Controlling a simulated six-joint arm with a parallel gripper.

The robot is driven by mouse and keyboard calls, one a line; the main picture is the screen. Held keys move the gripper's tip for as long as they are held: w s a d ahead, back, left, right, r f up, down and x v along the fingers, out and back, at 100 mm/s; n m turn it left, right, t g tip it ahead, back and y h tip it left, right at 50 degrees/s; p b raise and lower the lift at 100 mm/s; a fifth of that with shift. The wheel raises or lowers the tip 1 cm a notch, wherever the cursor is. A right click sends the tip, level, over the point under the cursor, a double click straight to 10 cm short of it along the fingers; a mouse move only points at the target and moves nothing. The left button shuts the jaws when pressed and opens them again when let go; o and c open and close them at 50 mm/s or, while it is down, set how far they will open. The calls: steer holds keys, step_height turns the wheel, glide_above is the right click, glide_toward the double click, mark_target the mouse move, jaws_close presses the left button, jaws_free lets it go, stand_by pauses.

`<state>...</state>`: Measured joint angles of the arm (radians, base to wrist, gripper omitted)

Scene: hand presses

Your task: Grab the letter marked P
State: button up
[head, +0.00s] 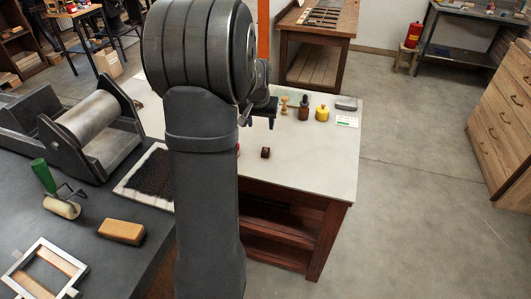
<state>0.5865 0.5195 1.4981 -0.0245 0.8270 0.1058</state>
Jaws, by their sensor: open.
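A small dark brown block (265,152) lies on the pale tabletop (310,170), just right of my arm. It may be a letter block, but it is too small here for me to read any mark on it. My gripper (262,117) is dark, open and seems empty. It shows above and slightly left of the block in the picture, apart from it. My arm hides much of the table's left part, where a sliver of something red shows at its edge.
A wooden spool-like piece (284,105), a dark bottle (304,108), a yellow pot (322,113), a grey block (346,103) and a card (347,122) stand along the table's back. A dark inked slab (152,174) and a roller press (88,118) are at left. The table's front right is clear.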

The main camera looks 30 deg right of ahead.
steer(key=f, duration=0.1)
glide_above(266, 150)
steer(key=s+a, duration=0.2)
steer(key=shift+n, duration=0.3)
step_height(266, 150, down, 11)
steer(key=shift+w+r, duration=0.1)
steer(key=shift+w, duration=0.05)
steer(key=shift+d+x, duration=0.15)
steer(key=shift+x, duration=1.2)
steer(key=shift+d+x, duration=0.2)
steer(key=shift+x, duration=1.15)
steer(key=shift+r, duration=0.1)
steer(key=c, duration=1)
steer(key=shift+r, duration=0.1)
steer(key=shift+c, duration=0.2)
